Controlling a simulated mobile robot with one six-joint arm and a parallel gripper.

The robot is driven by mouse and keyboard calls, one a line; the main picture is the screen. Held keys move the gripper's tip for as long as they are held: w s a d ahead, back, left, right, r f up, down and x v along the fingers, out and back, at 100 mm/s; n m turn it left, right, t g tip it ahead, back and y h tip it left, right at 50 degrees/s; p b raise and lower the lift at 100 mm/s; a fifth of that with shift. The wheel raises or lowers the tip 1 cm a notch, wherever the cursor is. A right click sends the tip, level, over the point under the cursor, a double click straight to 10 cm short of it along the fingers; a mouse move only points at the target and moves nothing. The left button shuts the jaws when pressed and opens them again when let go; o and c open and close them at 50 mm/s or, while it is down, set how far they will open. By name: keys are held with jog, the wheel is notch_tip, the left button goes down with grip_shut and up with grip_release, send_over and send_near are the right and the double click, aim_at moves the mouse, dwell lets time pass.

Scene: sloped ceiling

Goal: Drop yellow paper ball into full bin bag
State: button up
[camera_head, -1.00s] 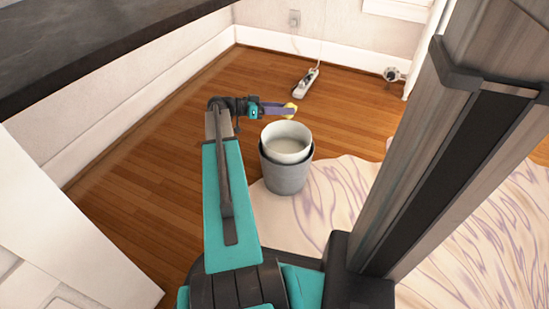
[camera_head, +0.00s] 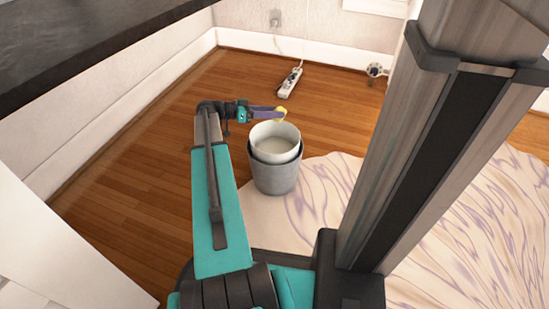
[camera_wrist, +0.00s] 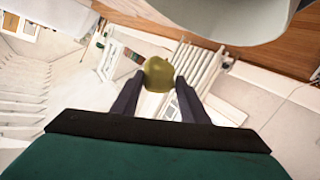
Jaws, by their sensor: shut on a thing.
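My gripper (camera_head: 276,113) is shut on the yellow paper ball (camera_head: 281,115). In the head view the ball shows at the gripper's tip, by the far rim of the bin. In the wrist view the ball (camera_wrist: 158,74) sits between the two fingertips (camera_wrist: 157,85). The bin is a grey bucket (camera_head: 275,178) with a pale liner or inner bucket (camera_head: 266,131) rising above its rim. Its inside looks pale, and I cannot make out any contents. Part of a pale rounded form, likely the bin (camera_wrist: 225,18), fills the top of the wrist view.
A white power strip (camera_head: 290,83) lies on the wooden floor behind the bin. A pale patterned rug (camera_head: 440,220) spreads to the right. A dark countertop (camera_head: 90,35) is at upper left. Wooden floor (camera_head: 130,150) is clear left of my arm.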

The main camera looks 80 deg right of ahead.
jog(key=shift+f+b, duration=0.65)
jog(key=shift+f, duration=1.55)
jog(key=o, duration=1.1)
jog(key=shift+c, duration=0.2)
jog(key=shift+w, duration=0.1)
jog(key=p+v, duration=0.5)
jog(key=v, duration=0.8)
jog(key=shift+w+a, duration=0.2)
jog(key=shift+a, duration=0.05)
